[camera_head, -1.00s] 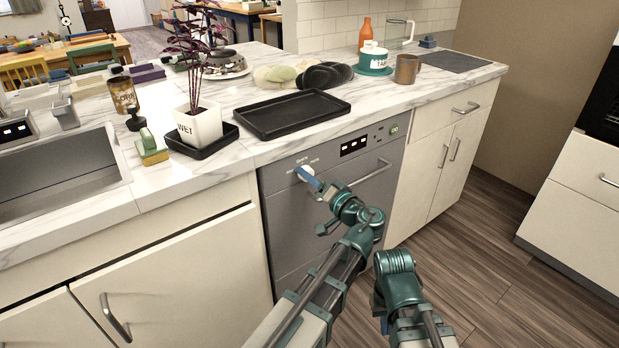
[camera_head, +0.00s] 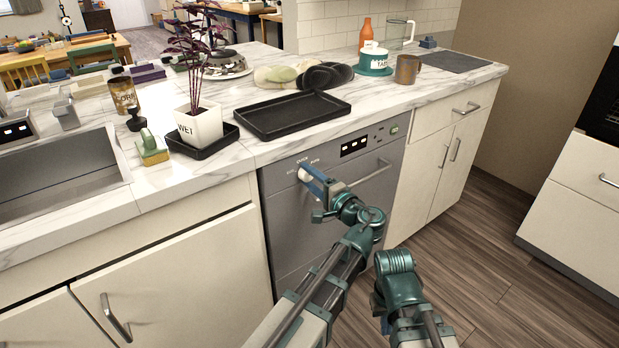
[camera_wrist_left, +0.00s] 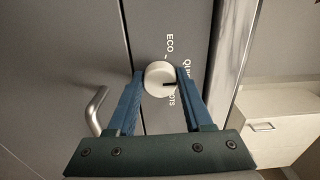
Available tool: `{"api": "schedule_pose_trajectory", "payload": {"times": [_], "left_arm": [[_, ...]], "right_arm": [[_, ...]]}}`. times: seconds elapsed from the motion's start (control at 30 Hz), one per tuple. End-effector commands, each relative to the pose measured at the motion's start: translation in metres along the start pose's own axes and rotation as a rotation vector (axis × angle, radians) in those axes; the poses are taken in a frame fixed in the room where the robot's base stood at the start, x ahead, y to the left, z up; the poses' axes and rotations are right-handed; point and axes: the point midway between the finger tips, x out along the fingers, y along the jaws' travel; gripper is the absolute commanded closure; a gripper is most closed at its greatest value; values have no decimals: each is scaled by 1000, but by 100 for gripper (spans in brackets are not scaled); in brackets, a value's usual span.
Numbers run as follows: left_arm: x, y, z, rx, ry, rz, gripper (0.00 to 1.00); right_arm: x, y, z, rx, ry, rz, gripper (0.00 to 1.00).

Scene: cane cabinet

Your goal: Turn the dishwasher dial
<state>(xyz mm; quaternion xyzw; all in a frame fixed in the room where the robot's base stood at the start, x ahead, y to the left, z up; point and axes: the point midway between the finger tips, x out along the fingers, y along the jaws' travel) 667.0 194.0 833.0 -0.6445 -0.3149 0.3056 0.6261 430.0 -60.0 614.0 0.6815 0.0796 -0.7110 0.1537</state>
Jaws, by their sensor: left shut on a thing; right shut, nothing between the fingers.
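The white round dial (camera_head: 305,173) is on the upper left of the grey dishwasher front (camera_head: 300,230). My left gripper (camera_head: 309,176) is shut on the dial. In the left wrist view the blue fingers (camera_wrist_left: 161,85) lie on either side of the white knob (camera_wrist_left: 158,72). Its dark mark points right and slightly down, between the label that starts "QU" and the partly covered one ending in "OTS"; "ECO" is above. In the head view, my right arm is at lower centre right, with its fingers out of sight.
The dishwasher's bar handle (camera_head: 372,172) is right of the dial, below a small lit display (camera_head: 354,146). A black tray (camera_head: 292,114) is on the counter above. Cabinets flank the dishwasher. The wooden floor at right is clear.

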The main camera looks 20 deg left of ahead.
Motion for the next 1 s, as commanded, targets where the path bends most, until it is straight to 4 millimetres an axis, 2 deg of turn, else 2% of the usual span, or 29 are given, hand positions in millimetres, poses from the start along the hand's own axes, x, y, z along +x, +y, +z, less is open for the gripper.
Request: {"api": "schedule_pose_trajectory", "payload": {"times": [0.57,0.6,0.73,0.77,1.0], "left_arm": [[0,1,0,29,2,2,100],[0,1,0,29,2,2,46],[0,0,0,29,1,2,22],[0,0,0,29,1,1,19],[0,0,0,29,1,1,19]], "right_arm": [[0,0,0,0,0,0,100],[0,0,0,0,0,0,100],[0,0,0,0,0,0,100],[0,0,0,0,0,0,100],[0,0,0,0,0,0,100]]}}
